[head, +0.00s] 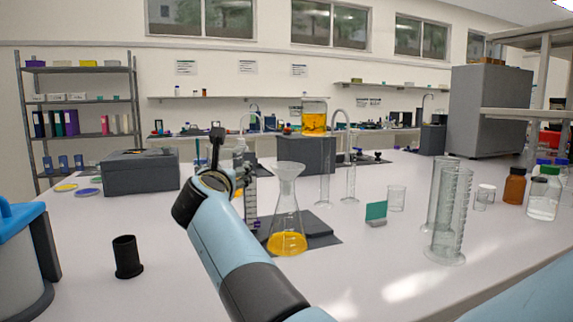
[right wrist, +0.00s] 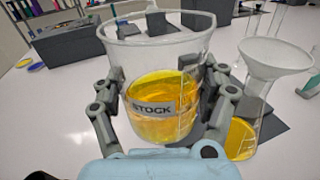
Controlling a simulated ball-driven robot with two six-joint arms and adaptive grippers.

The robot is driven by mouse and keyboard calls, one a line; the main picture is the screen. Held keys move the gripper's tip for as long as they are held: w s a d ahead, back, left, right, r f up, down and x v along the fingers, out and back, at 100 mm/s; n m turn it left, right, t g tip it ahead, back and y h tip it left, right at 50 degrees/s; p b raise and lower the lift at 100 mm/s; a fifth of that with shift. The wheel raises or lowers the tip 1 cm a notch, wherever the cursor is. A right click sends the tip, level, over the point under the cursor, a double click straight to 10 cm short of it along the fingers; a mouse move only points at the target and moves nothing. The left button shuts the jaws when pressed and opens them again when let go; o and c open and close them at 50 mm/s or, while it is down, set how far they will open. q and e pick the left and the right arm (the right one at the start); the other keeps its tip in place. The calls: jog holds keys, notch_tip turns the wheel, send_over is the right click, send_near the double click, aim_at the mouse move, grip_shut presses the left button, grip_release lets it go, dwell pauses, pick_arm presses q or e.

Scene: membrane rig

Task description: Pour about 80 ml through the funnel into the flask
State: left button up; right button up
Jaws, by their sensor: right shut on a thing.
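My right gripper (head: 241,181) is shut on a clear beaker labelled STOCK (right wrist: 153,108), with its fingers (right wrist: 160,98) on both sides. The beaker holds yellow liquid and looks about upright; no stream leaves its rim. In the head view my arm hides most of it. The clear flask (head: 287,226) stands to its right on a dark mat (head: 318,232), with yellow liquid in its bottom. The funnel (head: 287,171) sits upright in the flask's neck; it also shows in the right wrist view (right wrist: 276,62), right of and apart from the beaker. My left gripper is not in view.
Clear graduated cylinders (head: 448,220) stand at right, near brown and clear bottles. A small green card (head: 376,211) stands right of the mat. A black cup (head: 127,257) is at left. Another beaker of orange liquid (head: 314,120) appears above a grey box behind.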

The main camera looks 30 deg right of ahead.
aim_at(243, 157)
jog(key=shift+s+d+r+m+p, duration=0.1)
jog(key=shift+d+r+m+p, duration=0.3)
jog(key=shift+m, duration=0.3)
jog(key=shift+s+d+r+m+g+y+p, duration=0.15)
jog(key=shift+d+m+g+y+p, duration=0.2)
jog(key=shift+m+p, duration=0.4)
jog(key=m, duration=0.1)
jog(key=d+m+y+p, duration=0.1)
jog(key=d+m, duration=0.1)
jog(key=shift+s+d+r+p, duration=0.15)
jog(key=shift+s+p, duration=0.1)
jog(key=shift+p, duration=0.15)
jog(key=shift+d+r+m+g+y+p, duration=0.1)
jog(key=shift+r+m+g+y+p, duration=0.15)
jog(key=shift+r+m+y+p, duration=0.75)
jog(key=shift+r+m+p, duration=0.35)
jog(key=shift+m+p, duration=0.25)
jog(key=shift+m, duration=0.25)
jog(key=shift+s+d+r, duration=0.1)
jog(key=shift+s+d, duration=0.15)
jog(key=shift+d, duration=0.6)
jog(key=shift+d+r+m+y+p, duration=0.15)
jog(key=shift+r+m+y+p, duration=0.35)
jog(key=shift+m, duration=0.3)
dwell(2.0)
